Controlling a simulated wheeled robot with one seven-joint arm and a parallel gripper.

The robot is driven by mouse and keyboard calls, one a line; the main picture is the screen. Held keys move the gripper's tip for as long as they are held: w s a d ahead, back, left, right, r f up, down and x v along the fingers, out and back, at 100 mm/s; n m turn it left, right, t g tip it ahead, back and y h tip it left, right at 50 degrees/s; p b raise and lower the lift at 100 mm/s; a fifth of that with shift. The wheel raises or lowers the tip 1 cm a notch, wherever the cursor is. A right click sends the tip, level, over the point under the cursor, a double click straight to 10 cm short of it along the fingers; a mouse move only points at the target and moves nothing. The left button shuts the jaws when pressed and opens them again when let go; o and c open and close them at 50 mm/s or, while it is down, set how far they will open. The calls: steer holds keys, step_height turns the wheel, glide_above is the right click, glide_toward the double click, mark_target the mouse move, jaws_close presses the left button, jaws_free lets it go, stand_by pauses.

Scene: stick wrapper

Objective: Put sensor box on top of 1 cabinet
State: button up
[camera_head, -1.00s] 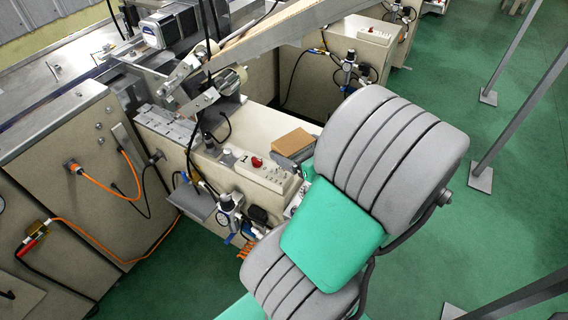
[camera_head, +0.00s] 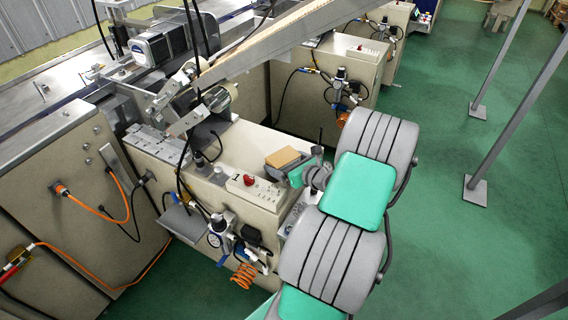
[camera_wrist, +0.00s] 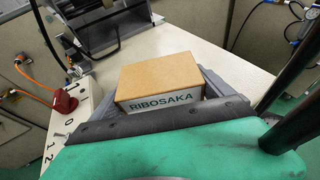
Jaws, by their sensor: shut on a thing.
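The sensor box (camera_head: 283,157) is small, with a brown top and white sides. In the wrist view the box (camera_wrist: 157,78) shows the word RIBOSAKA on its near side. My gripper (camera_head: 290,165) is shut on it, with grey fingers along its left and right sides in the wrist view. The box is over the pale top of cabinet 1 (camera_head: 240,142), near its right end. The cabinet top also shows beneath it in the wrist view (camera_wrist: 150,43). The box's underside is hidden, so I cannot tell whether it touches the top.
A machine with a roller (camera_head: 217,98) and hanging cables stands on the cabinet's left part. A slanted beam (camera_head: 270,45) crosses behind the box. Grey posts (camera_head: 513,85) stand on the green floor at right.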

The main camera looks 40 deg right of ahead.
steer(key=shift+f, duration=0.1)
steer(key=shift+f, duration=0.4)
steer(key=o, duration=1.1)
steer(key=shift+a, duration=0.1)
steer(key=shift+o, duration=0.4)
steer(key=shift+f, duration=0.1)
steer(key=shift+s, duration=0.1)
steer(key=shift+s+r, duration=0.25)
steer(key=shift+r, duration=0.15)
steer(key=v, duration=1.1)
steer(key=shift+r, duration=0.3)
steer(key=shift+s, duration=0.15)
